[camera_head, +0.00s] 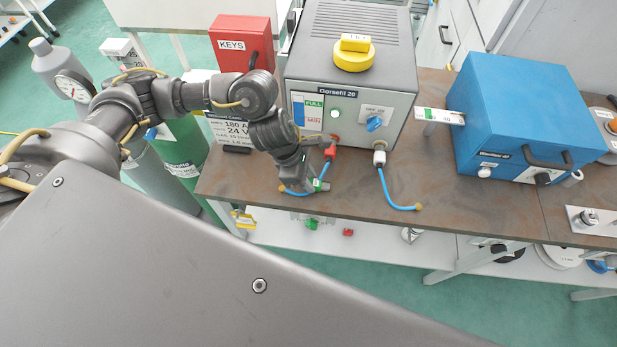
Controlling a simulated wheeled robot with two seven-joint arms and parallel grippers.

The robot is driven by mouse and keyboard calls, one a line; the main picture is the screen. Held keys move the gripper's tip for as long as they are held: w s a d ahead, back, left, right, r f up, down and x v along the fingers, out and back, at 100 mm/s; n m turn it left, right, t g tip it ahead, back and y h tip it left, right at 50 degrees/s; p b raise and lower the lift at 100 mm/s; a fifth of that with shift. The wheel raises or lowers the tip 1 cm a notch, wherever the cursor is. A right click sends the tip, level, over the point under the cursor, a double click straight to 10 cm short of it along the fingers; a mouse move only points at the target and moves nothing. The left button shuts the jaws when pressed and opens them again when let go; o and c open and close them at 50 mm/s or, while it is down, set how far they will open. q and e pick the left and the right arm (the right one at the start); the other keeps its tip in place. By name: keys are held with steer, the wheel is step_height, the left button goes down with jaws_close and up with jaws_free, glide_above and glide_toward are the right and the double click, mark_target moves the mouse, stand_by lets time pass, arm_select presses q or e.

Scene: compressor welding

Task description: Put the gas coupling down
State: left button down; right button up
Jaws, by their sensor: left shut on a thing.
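My left gripper (322,165) is low in front of the grey welding machine marked Corsefil 20 (355,85), just above the brown bench top. It is shut on the gas coupling (330,153), a small red piece with a short blue hose (298,191) trailing to the left. The fingers partly hide the coupling. It is close to the machine's front at the lower left. I cannot tell whether it touches the machine or the bench. My right gripper is not in view.
A second coupling (380,157), white and grey with a blue hose, is at the machine's front right. A blue box (525,110) stands on the bench (450,185) at right. A red KEYS box (241,42) stands behind my left arm. The bench's front edge is near.

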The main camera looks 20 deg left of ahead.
mark_target(311, 180)
arm_select(q)
steer(key=shift+f, duration=0.2)
steer(key=c, duration=1.2)
jaws_free()
steer(key=shift+r, duration=0.1)
steer(key=shift+o, duration=0.2)
steer(key=shift+r, duration=0.3)
steer(key=v, duration=0.3)
steer(key=shift+w+a+f, duration=0.1)
steer(key=shift+a, duration=0.05)
steer(key=s+a+b, duration=0.1)
steer(key=a, duration=0.2)
steer(key=s+a+b, duration=0.1)
steer(key=a+b, duration=0.1)
steer(key=a, duration=0.2)
steer(key=s+a+b, duration=0.1)
steer(key=a+b, duration=0.1)
steer(key=a, duration=0.1)
steer(key=shift+a+f, duration=0.2)
steer(key=shift+a, duration=0.2)
steer(key=shift+s+a+r, duration=0.1)
steer(key=shift+a, duration=0.2)
